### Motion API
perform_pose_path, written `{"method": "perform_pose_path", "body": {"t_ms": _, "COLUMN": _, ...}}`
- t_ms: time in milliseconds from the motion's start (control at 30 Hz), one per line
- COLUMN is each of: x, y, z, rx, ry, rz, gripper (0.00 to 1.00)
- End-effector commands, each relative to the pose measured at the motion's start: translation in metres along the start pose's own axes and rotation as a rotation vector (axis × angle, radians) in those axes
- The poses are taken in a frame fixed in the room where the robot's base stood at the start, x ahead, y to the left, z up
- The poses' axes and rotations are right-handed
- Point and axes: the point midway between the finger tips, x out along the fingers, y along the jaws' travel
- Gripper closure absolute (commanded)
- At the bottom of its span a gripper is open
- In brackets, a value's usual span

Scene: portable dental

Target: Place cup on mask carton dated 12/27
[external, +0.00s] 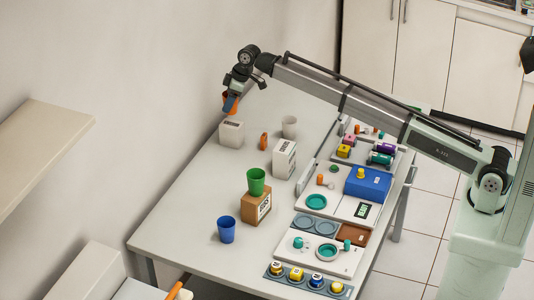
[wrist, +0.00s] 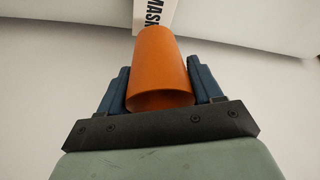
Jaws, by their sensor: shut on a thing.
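My gripper (external: 230,103) is shut on an orange cup (external: 236,97) at the far left end of the table. In the wrist view the orange cup (wrist: 162,68) sits between the two blue fingers (wrist: 160,90). A white carton (external: 231,134) with dark print stands close below the gripper in the external view; whether the cup touches it I cannot tell. The wrist view shows a white carton lettered MASK (wrist: 153,17) beyond the cup. A second white carton (external: 284,159) stands to the right, and a brown carton (external: 256,206) nearer the front. No date is readable.
A green cup (external: 256,181) stands on the brown carton. Trays with a blue box (external: 368,184) and small parts line the right side.

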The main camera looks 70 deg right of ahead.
Motion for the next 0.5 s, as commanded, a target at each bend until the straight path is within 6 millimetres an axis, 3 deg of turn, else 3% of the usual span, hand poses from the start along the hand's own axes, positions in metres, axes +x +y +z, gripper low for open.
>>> {"method": "perform_pose_path", "body": {"t_ms": 500, "x": 0.046, "y": 0.000, "z": 0.019, "rx": 0.000, "ry": 0.000, "rz": 0.000, "gripper": 0.63}}
